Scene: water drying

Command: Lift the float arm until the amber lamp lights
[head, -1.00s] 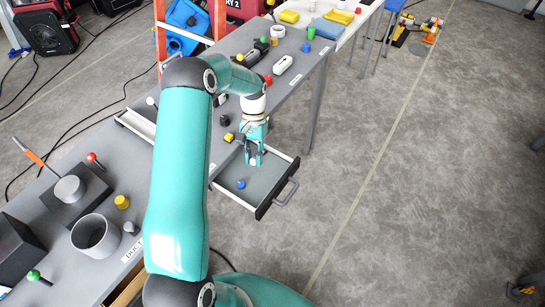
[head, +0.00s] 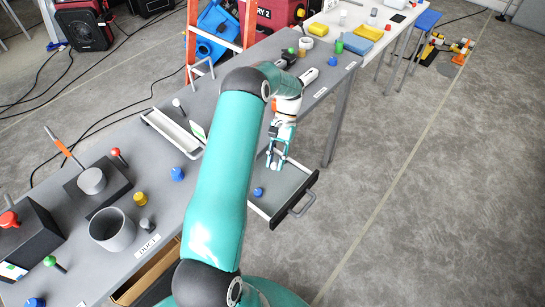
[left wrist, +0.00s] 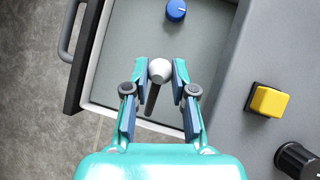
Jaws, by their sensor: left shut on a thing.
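My left gripper (head: 277,164) is above the open drawer (head: 264,211) on the near side of the bench. In the left wrist view my left gripper (left wrist: 158,75) has its fingers on both sides of a white round knob (left wrist: 160,70) with a dark stem, and is shut on it. The stem points back between the fingers. A white-balled rod (head: 180,106) stands by a white trough (head: 172,133); I cannot tell whether this is the float arm. No lit amber lamp can be made out. My right gripper is not in view.
A blue knob (head: 258,192) lies in the drawer. A yellow button (left wrist: 268,101) is on the bench beside it.

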